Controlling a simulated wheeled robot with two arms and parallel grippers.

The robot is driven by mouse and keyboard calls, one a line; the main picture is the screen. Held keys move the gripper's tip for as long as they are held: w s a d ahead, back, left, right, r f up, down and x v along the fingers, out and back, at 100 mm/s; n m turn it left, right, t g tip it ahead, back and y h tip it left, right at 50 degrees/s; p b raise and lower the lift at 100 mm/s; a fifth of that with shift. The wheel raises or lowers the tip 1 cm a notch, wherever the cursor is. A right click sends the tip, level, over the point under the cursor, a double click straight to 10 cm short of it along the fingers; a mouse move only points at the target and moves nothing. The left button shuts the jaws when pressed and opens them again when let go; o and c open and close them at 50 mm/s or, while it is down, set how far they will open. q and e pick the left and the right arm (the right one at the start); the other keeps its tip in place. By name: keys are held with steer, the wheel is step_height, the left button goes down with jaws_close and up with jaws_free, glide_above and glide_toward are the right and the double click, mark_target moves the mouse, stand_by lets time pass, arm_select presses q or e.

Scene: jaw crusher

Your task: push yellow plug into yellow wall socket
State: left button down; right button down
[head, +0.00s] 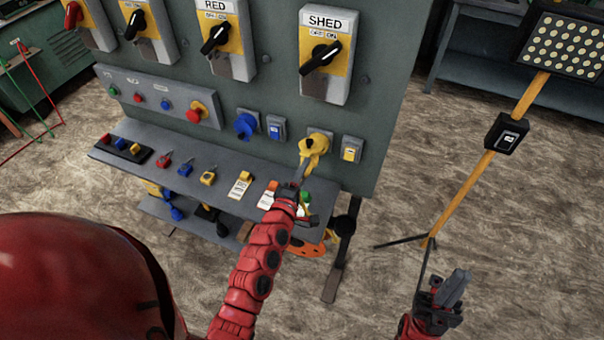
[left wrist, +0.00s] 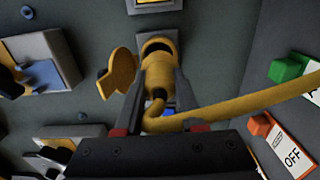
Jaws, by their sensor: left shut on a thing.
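The yellow wall socket (head: 318,136) is on the lower right of the grey panel. Its yellow lid (left wrist: 118,74) stands open to the left in the left wrist view. My left gripper (head: 300,176) is at the socket, shut on the yellow plug (left wrist: 158,82). The plug's yellow cable (left wrist: 250,103) runs off to the right. The plug lines up with the socket's dark opening (left wrist: 158,47); how deep it sits cannot be told, as the fingers and plug body hide the joint. My right gripper (head: 452,290) is empty, its fingers together, over the floor at lower right.
A yellow switch box (head: 352,149) is right of the socket. A blue socket (head: 245,125) is to the left. Below, a grey shelf (head: 140,165) holds padlocks and tags, including an orange OFF tag (left wrist: 288,145). A lamp on a yellow pole (head: 480,165) stands right.

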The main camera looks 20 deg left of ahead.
arm_select(q)
steer(key=shift+w+d, duration=0.1)
steer(key=shift+w, duration=1.7)
steer(key=shift+b, duration=0.75)
stand_by(0.5)
steer(key=shift+w, duration=0.5)
stand_by(0.5)
steer(key=shift+c, duration=2.2)
jaws_free()
steer(key=s+b, duration=0.5)
steer(key=s, duration=1.2)
steer(key=shift+s+a+b, duration=0.25)
steer(key=shift+a+b, duration=0.1)
